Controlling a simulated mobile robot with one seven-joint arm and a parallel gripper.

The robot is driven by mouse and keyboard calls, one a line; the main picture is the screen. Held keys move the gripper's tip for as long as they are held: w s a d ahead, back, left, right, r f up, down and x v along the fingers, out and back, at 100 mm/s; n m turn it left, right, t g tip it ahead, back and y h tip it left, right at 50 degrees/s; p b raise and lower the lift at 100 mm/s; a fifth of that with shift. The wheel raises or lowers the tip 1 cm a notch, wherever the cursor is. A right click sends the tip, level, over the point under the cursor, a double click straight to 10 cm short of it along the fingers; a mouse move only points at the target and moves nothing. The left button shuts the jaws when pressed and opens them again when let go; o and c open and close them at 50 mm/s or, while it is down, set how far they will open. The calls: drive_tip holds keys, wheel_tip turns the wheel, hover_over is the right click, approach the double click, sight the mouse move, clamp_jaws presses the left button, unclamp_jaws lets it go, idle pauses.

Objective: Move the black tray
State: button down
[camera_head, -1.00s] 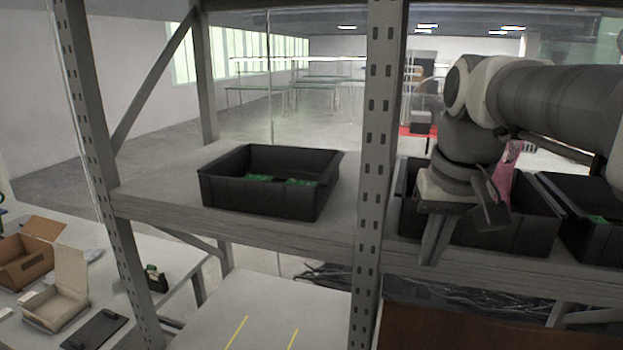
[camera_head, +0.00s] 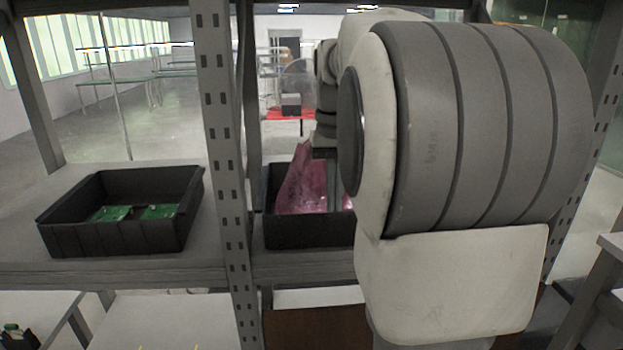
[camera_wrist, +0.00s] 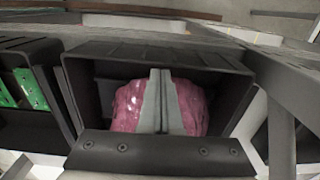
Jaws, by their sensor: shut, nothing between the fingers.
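Two black trays show on the shelf in the head view. The left black tray (camera_head: 118,238) holds green circuit boards (camera_head: 135,212). The other black tray (camera_head: 300,233), right of the post, holds a crumpled pink bag (camera_head: 303,185) and is partly hidden by my arm. In the wrist view, my gripper (camera_wrist: 160,72) is shut and empty, its fingers in front of the pink bag (camera_wrist: 128,105) inside a black tray (camera_wrist: 232,98). I cannot tell whether the fingers touch the bag.
A perforated grey post (camera_head: 222,150) stands between the two trays. In the wrist view, another black tray (camera_wrist: 45,125) with green boards sits close on the left. A grey beam (camera_wrist: 290,90) runs along the right. My arm covers the right of the head view.

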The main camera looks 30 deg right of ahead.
sight(333, 218)
drive_tip(key=shift+f, duration=2.1)
drive_tip(key=s+a+b, duration=0.1)
drive_tip(key=s+a, duration=0.2)
drive_tip(key=s, duration=0.3)
drive_tip(key=shift+b, duration=0.4)
drive_tip(key=shift+s+r, duration=0.1)
